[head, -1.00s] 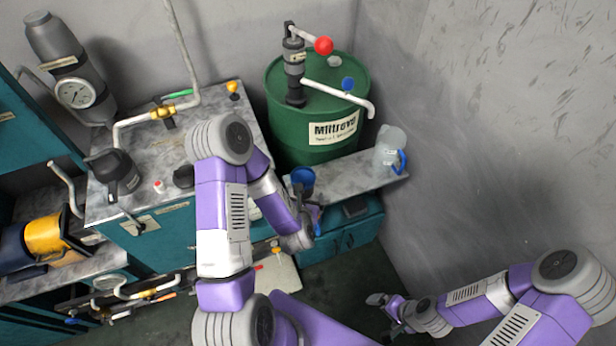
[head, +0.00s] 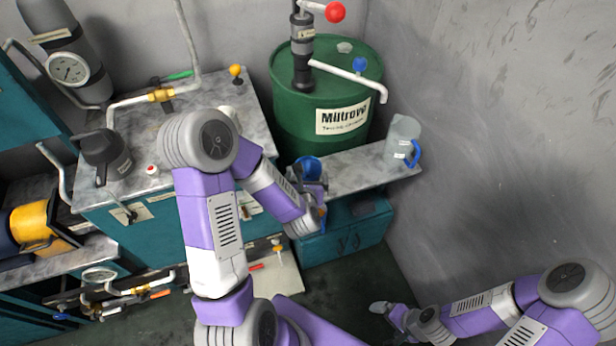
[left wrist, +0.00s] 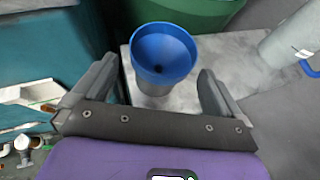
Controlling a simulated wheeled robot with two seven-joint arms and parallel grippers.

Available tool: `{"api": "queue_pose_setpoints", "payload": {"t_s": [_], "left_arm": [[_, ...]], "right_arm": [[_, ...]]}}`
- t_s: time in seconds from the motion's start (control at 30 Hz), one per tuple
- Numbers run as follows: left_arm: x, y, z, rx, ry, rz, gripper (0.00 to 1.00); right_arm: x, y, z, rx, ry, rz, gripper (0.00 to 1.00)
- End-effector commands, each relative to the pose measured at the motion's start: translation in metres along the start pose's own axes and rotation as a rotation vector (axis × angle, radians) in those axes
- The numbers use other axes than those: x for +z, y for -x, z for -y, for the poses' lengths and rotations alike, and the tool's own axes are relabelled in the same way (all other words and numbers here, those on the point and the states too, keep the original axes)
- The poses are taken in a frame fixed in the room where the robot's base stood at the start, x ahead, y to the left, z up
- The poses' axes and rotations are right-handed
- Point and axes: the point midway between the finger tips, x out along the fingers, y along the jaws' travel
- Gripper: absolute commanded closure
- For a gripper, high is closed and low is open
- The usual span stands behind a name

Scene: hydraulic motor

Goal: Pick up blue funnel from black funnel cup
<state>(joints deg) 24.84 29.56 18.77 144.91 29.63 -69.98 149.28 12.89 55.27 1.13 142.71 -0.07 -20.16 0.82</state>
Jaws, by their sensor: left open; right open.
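The blue funnel (left wrist: 165,53) stands upright in its cup (left wrist: 152,88) on the grey side shelf, centred ahead of my left gripper in the left wrist view. The cup looks grey in that view and is mostly hidden below the funnel. In the head view the funnel (head: 309,166) shows just beyond my left gripper (head: 312,186), partly covered by it. My left gripper (left wrist: 158,88) is open, with its two fingers apart on either side of the funnel's near side, not closed on it. My right gripper (head: 375,307) is low at the lower right, far from the funnel.
The green drum (head: 325,105) with a hand pump stands behind the funnel. A clear jug (head: 402,140) with a blue handle stands at the right end of the shelf (head: 350,170). A workbench with pipes (head: 140,110) lies to the left. The floor between my arms is clear.

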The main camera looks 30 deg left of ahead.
Motion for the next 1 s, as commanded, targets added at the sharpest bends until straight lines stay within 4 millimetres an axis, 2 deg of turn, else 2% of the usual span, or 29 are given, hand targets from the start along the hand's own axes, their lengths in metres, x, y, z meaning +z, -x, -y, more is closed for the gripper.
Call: {"api": "queue_pose_setpoints", "payload": {"t_s": [0.13, 0.3, 0.43, 0.73, 1.0], "left_arm": [[0.003, -0.007, 0.001, 0.0, 0.001, 0.0, 0.0], [0.012, -0.033, 0.003, 0.0, 0.002, 0.001, 0.0], [0.01, -0.048, 0.002, 0.0, 0.002, -0.001, 0.0], [0.011, -0.052, 0.002, -0.001, 0.001, -0.001, 0.0], [0.011, -0.052, 0.002, -0.001, 0.001, 0.0, 0.41]], "right_arm": [[0.0, -0.002, -0.001, 0.0, 0.0, 0.0, 0.0], [0.0, -0.004, -0.001, 0.0, 0.0, 0.0, 0.0], [-0.001, -0.007, -0.003, 0.0, 0.0, 0.0, 0.0], [0.0, -0.007, -0.003, 0.0, 0.0, 0.0, 0.0], [0.0, -0.007, -0.003, 0.0, 0.0, 0.0, 0.0]]}}
